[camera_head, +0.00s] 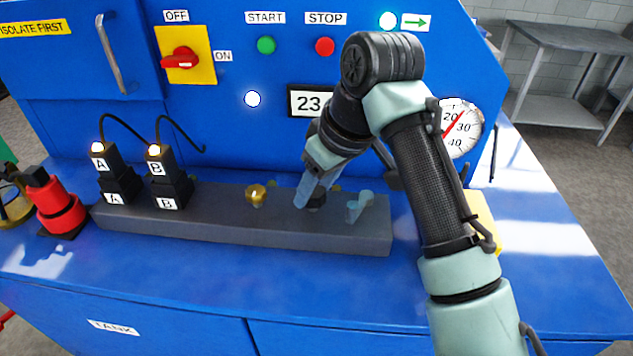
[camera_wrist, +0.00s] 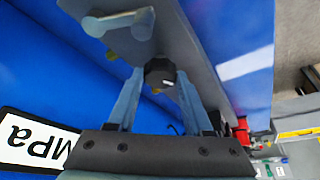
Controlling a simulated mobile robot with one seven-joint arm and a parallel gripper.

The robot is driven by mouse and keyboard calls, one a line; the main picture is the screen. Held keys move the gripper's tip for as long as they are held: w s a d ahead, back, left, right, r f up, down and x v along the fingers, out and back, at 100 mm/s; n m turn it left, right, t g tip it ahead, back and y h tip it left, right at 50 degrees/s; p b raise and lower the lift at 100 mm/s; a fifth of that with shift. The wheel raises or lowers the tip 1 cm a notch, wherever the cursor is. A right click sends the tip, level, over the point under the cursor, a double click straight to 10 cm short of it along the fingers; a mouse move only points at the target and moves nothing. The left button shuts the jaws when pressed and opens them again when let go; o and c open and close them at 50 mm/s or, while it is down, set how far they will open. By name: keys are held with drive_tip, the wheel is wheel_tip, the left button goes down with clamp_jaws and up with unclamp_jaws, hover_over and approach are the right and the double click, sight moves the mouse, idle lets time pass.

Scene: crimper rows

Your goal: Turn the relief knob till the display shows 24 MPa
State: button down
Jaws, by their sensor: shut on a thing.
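The relief knob (camera_wrist: 160,72) is a dark, faceted knob on the grey manifold block (camera_head: 230,222). In the head view the knob (camera_head: 316,203) shows only in part below my gripper (camera_head: 308,200). In the wrist view my gripper (camera_wrist: 158,88) has one finger on each side of the knob and is shut on it. The display (camera_head: 307,102) reads 23; the rest of it is hidden behind my arm. The wrist view shows the display upside down, with "MPa" (camera_wrist: 35,140) legible.
Two black valve coils, A (camera_head: 102,165) and B (camera_head: 158,165), stand at the left. A pressure gauge (camera_head: 461,128) is partly behind my arm.

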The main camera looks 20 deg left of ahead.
drive_tip(key=shift+s+r+m+t+p, duration=0.1)
drive_tip(key=shift+r+m+t+p, duration=0.15)
drive_tip(key=shift+m+p, duration=0.4)
drive_tip(key=shift+f, duration=0.2)
drive_tip(key=shift+c, duration=1.5)
unclamp_jaws()
drive_tip(key=v, duration=1.3)
drive_tip(key=shift+a, duration=0.15)
